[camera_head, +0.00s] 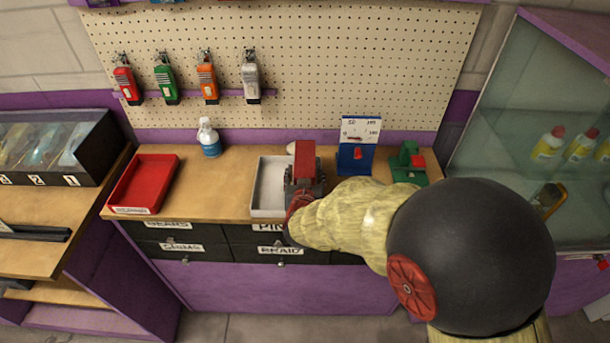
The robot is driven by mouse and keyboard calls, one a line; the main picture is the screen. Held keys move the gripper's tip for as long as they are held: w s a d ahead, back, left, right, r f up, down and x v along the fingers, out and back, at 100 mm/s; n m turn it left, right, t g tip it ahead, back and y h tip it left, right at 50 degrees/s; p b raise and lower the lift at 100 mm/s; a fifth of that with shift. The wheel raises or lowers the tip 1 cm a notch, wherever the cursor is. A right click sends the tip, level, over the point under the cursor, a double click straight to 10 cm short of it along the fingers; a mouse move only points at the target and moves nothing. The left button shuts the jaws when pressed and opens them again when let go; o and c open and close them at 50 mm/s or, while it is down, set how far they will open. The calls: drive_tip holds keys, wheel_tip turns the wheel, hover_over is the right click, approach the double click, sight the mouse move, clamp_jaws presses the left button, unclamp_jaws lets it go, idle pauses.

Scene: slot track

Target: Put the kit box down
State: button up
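A white open box (268,188), which I take to be the kit box, is at the middle of the wooden counter, near its front edge. It looks empty where it shows. My gripper (304,178), dark grey with red parts, is over the box's right side and hides it. The fingertips do not show clearly, so I cannot tell whether they are open or shut on the box wall. I also cannot tell whether the box rests on the counter or is slightly above it.
A red tray (143,183) and a spray bottle (209,138) stand left on the counter (219,190). A blue stand (355,158) and a green device (408,165) stand right. Tools (207,79) hang on the pegboard (330,70). Bare counter lies between red tray and box.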

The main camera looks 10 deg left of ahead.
sight(305, 173)
drive_tip(key=shift+o, duration=0.4)
drive_tip(key=shift+r, duration=0.2)
drive_tip(key=p+v, duration=0.3)
drive_tip(key=v, duration=0.9)
drive_tip(key=shift+p, duration=0.35)
